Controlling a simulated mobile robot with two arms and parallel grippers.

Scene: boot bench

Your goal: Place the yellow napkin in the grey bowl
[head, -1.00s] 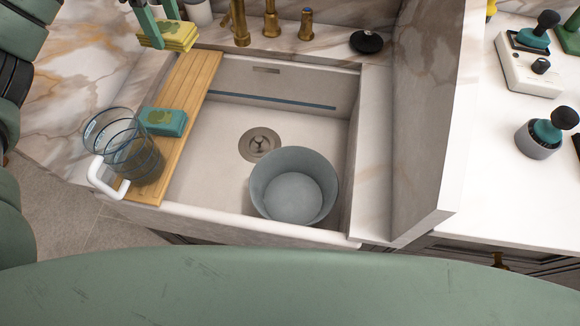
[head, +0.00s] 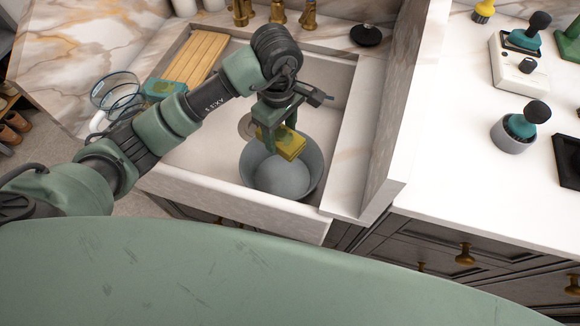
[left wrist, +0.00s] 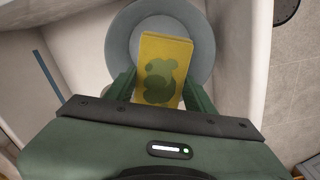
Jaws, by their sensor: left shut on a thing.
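The yellow napkin (head: 290,143) is a small folded pad; a green print shows on it in the left wrist view (left wrist: 162,68). My left gripper (head: 278,138) is shut on it and holds it above the grey bowl (head: 307,178). The bowl stands in the sink and its inside looks empty. In the left wrist view the napkin is between my fingers, in front of the bowl (left wrist: 122,42). My arm hides part of the sink. My right gripper is not in view.
The sink (head: 225,195) holds the bowl. A wooden board (head: 190,62), a teal pad (head: 163,88) and a glass jug (head: 115,92) are at its left. Gold taps (head: 308,14) stand behind. Stamps and a white box (head: 514,72) are on the right counter.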

